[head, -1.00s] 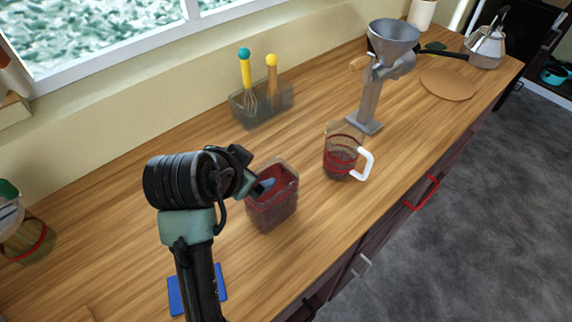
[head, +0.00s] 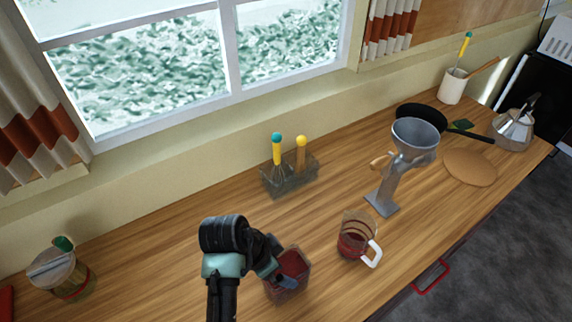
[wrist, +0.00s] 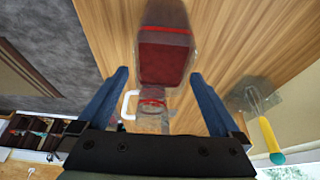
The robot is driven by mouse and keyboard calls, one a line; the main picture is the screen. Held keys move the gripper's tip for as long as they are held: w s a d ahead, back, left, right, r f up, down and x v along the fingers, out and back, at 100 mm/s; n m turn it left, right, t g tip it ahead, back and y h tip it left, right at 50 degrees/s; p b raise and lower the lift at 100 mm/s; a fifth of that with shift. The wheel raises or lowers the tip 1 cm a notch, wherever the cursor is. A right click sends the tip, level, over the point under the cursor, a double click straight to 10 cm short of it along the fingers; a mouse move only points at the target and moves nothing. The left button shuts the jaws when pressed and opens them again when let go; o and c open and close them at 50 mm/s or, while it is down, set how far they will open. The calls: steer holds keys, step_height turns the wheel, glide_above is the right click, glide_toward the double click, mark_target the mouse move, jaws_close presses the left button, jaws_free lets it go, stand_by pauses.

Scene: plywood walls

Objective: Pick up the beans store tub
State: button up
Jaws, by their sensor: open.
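A clear square tub with dark red contents (head: 293,263), which looks like the beans tub, stands on the wooden counter. In the wrist view the tub (wrist: 164,58) shows ahead of and between the two blue fingers. My gripper (wrist: 159,75) is open and empty, its fingers spread on either side of the tub's near end. In the head view my gripper (head: 284,281) is at the tub's left and front side, hiding part of it. I cannot tell whether a finger touches the tub.
A glass measuring jug with a white handle (head: 357,240) stands right of the tub. Behind are a utensil holder (head: 290,178) and a metal grinder (head: 385,190). A lidded jar (head: 62,277) is far left. The counter between jar and arm is clear.

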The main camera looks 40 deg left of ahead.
steer(key=p+x, duration=0.2)
steer(key=x, duration=0.5)
steer(key=shift+w, duration=0.2)
steer(key=shift+f, duration=0.3)
stand_by(0.4)
steer(key=shift+c, duration=0.3)
jaws_close()
steer(key=shift+w+a+r, duration=0.1)
steer(key=shift+r, duration=0.1)
